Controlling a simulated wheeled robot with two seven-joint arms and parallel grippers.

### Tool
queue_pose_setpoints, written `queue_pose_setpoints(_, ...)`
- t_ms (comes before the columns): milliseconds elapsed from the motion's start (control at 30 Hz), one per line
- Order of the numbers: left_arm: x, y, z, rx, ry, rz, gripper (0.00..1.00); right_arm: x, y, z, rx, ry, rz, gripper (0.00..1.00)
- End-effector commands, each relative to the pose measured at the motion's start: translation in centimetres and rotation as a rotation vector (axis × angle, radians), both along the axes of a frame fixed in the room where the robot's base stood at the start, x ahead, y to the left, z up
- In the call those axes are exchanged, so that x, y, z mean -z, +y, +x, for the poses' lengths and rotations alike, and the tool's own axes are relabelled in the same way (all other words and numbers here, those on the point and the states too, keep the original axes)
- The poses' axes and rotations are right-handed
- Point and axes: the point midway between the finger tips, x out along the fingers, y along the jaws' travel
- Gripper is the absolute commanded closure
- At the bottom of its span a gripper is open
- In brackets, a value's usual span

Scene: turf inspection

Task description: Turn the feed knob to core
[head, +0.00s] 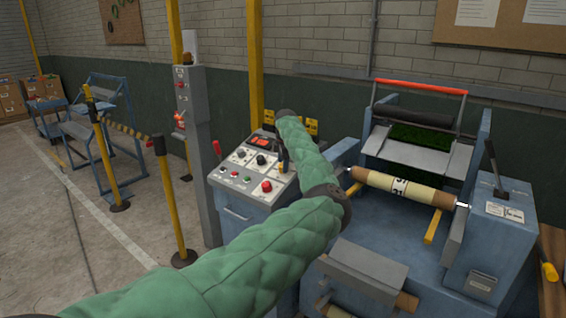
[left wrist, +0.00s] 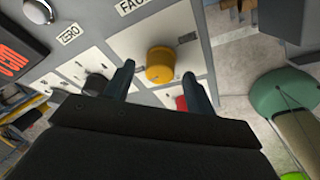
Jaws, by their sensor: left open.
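The control panel (head: 240,180) has several knobs and buttons. A black knob (head: 261,159) and a red button (head: 267,186) show on its sloped face. I cannot read which knob is the feed knob or where it points. My left gripper (head: 283,160) is over the panel's right part, mostly hidden behind my green-sleeved arm. In the left wrist view its open fingers (left wrist: 160,88) point at the panel, with a yellow knob (left wrist: 160,65) just beyond and between them; contact cannot be told. A dark knob (left wrist: 95,85) is left of the fingers, partly hidden. My right gripper is not in view.
A yellow post (head: 172,205) stands to the left. Open floor (head: 60,250) lies at the far left.

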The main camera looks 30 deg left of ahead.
Motion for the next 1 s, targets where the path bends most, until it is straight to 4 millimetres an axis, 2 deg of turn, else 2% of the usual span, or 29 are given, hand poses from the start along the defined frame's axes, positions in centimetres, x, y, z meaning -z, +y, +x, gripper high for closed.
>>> queue_pose_setpoints(200,0.83,0.11,0.11,0.001,0.0,0.0,0.45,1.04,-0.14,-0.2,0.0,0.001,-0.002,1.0)
queue_pose_setpoints(433,0.89,0.11,0.12,0.001,0.0,0.0,0.45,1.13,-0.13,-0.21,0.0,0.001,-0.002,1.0)
queue_pose_setpoints(467,0.89,0.11,0.12,0.001,0.0,0.0,0.46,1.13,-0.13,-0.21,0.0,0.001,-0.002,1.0)
queue_pose_setpoints(600,0.88,0.09,0.12,0.001,0.0,0.0,0.74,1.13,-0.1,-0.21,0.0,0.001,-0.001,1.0)
queue_pose_setpoints(700,0.89,0.08,0.12,0.001,0.0,0.0,0.89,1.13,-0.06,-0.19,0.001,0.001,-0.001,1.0)
queue_pose_setpoints(1000,0.91,0.07,0.09,0.031,0.0,0.012,0.89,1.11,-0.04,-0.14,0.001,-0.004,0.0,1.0)
